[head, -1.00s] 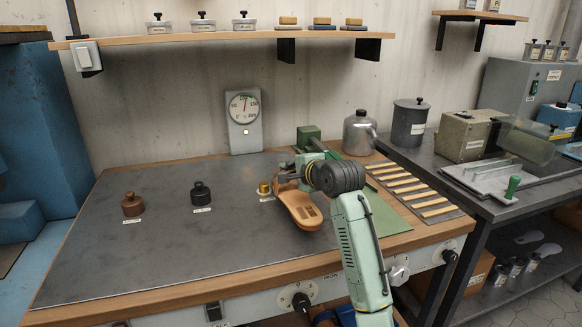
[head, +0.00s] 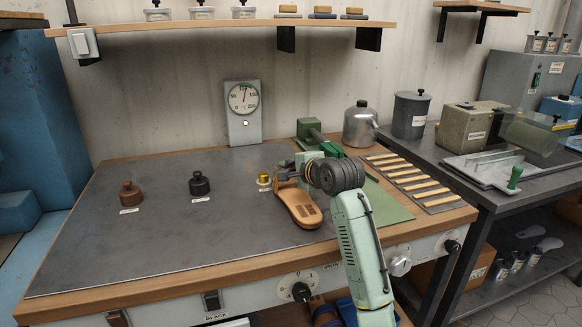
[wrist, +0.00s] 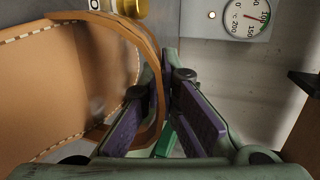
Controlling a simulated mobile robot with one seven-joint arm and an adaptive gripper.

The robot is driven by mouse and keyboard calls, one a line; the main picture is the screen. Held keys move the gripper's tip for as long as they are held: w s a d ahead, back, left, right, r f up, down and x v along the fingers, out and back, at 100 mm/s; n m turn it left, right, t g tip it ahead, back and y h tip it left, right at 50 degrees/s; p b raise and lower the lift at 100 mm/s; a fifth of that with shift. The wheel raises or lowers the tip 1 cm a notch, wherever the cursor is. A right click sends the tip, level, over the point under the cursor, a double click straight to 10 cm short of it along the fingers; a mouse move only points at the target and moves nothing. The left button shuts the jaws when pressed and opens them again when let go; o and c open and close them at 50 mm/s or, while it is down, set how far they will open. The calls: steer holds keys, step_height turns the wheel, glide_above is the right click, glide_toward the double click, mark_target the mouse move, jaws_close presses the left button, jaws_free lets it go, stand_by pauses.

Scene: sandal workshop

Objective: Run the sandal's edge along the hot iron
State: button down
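A tan leather sandal (head: 299,208) is held above the bench, its sole end slanting toward the front. My gripper (head: 290,172) has its back end. In the wrist view the sandal (wrist: 60,85) fills the left side, with stitching along its edge. Its curved rim passes between the purple finger pads of my gripper (wrist: 168,100), which is shut on it. A green bench fixture (head: 312,130) stands behind my gripper; I cannot tell whether it is the hot iron. The front panel carries an iron knob (head: 301,291).
A temperature dial (head: 243,98) stands at the back. A brass-topped pot (head: 264,181) is close left of the sandal. A black pot (head: 200,184) and a brown pot (head: 130,194) stand further left. Wooden-handled strips (head: 410,180) lie to the right. The left bench top is mostly clear.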

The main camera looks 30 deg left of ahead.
steer(key=shift+s+a+p, duration=0.45)
steer(key=shift+s+a, duration=0.1)
steer(key=shift+s, duration=0.1)
stand_by(1.4)
steer(key=shift+w, duration=0.2)
steer(key=shift+w+a+f+p, duration=0.1)
steer(key=shift+w+a+p, duration=0.1)
steer(key=shift+w+p, duration=0.45)
steer(key=shift+w, duration=0.15)
stand_by(0.6)
steer(key=shift+w+a+p, duration=0.2)
steer(key=shift+p, duration=0.15)
stand_by(0.3)
steer(key=shift+w+a+p, duration=0.25)
steer(key=shift+w+p, duration=0.05)
steer(key=shift+w, duration=0.15)
steer(key=shift+w+a, duration=0.25)
steer(key=shift+w, duration=0.05)
steer(key=shift+w+a+p, duration=0.3)
steer(key=shift+w+p, duration=0.05)
steer(key=shift+p, duration=0.2)
